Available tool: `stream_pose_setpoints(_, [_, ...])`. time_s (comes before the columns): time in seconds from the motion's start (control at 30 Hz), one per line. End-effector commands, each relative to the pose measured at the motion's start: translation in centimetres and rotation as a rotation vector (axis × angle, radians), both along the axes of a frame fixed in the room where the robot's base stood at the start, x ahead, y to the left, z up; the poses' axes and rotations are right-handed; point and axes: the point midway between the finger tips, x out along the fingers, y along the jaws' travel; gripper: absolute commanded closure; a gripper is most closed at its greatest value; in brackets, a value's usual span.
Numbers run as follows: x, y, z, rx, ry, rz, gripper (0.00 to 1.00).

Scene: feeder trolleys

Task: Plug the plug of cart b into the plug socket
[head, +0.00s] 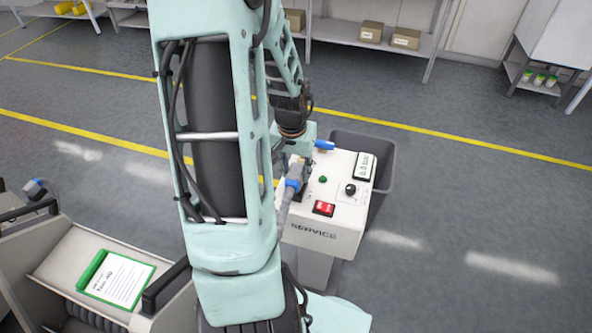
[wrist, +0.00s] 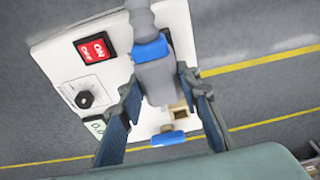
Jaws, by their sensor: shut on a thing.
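A grey plug with a blue ring (head: 294,184) is at the left side of the white SERVICE box (head: 330,235). My gripper (head: 300,160) is shut on it. In the wrist view the plug (wrist: 156,75) lies between the two fingers of my gripper (wrist: 160,98), with its grey cable running up out of the picture. The plug's front end is over the box's panel (wrist: 120,20), beside a small brass-coloured fitting (wrist: 178,109). The socket is hidden, and I cannot tell whether the plug is in it. No cart letter is readable.
The box has a red switch (head: 324,208), a black knob (head: 350,189), a gauge (head: 365,166) and a blue handle (head: 324,145). A grey bin (head: 385,165) stands behind it. A trolley with a green-edged card (head: 115,279) and another blue-ringed plug (head: 35,189) are at left. Floor at right is clear.

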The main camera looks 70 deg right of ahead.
Motion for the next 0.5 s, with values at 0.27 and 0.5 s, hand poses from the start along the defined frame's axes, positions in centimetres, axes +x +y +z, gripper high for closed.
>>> stream_pose_setpoints(0.27, [0.01,-0.04,-0.47,-0.001,0.0,0.0,1.0])
stream_pose_setpoints(0.5, [0.01,-0.04,-0.72,-0.001,0.0,0.0,0.67])
